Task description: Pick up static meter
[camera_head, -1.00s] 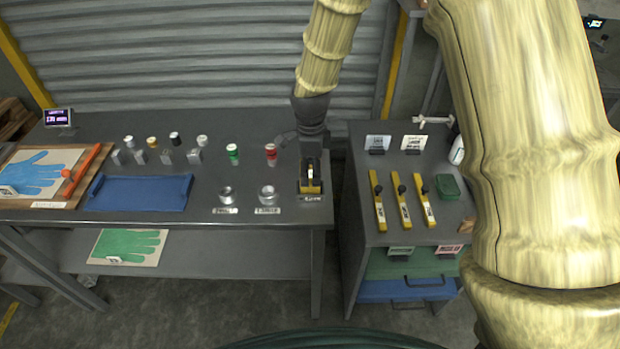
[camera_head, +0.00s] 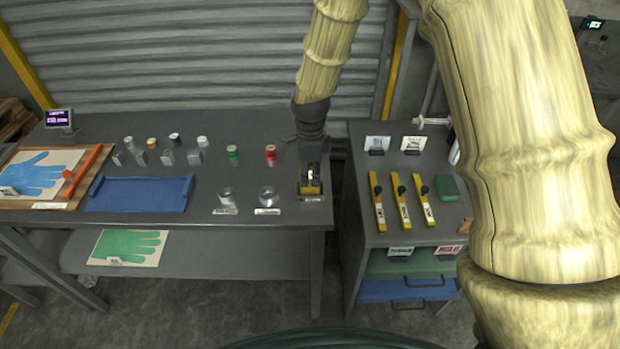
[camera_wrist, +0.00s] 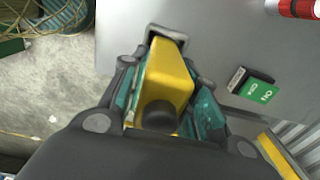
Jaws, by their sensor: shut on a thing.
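The static meter (camera_wrist: 181,80) is a yellow block-shaped device, seen from above in the wrist view with a dark round part near its lower end. My gripper (camera_wrist: 165,95) has its teal-padded fingers shut on both sides of it. In the head view the yellow meter (camera_head: 311,188) is at the right front corner of the grey table, below my gripper (camera_head: 312,172). Its underside is hidden, so I cannot tell whether it touches the tabletop.
On the table (camera_head: 120,222) are a blue tray (camera_head: 138,194), red (camera_head: 271,155) and green (camera_head: 233,155) containers and two metal rings. A cabinet to the right holds three yellow tools (camera_head: 402,203) and a green box (camera_head: 447,188). A gap separates table and cabinet.

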